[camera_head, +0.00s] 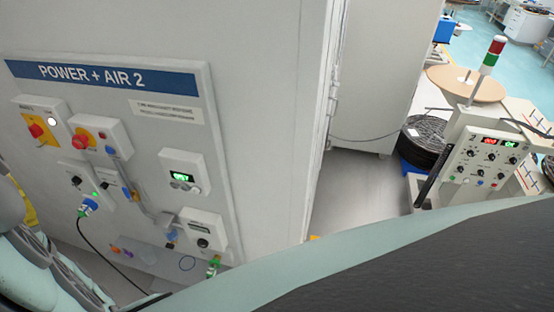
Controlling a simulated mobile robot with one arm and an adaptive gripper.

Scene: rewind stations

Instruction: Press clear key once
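No key can be read as the clear key at this size. A control box (483,160) stands at the right, with a red display, a green display, several dark knobs and small coloured buttons. Its key labels are too small to read. A wall panel titled POWER + AIR 2 (120,75) is on the grey cabinet at the left. It carries a small unit with a green display (182,177) and grey buttons, also unreadable. My gripper is not in view; grey links at the lower left seem to be my arm.
A red mushroom button (36,131) and a red-and-yellow switch (82,139) are on the wall panel. A stack light (492,55) rises behind the control box. A black coil (424,140) and a tan reel (466,84) stand near it. Bare floor (350,190) lies between.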

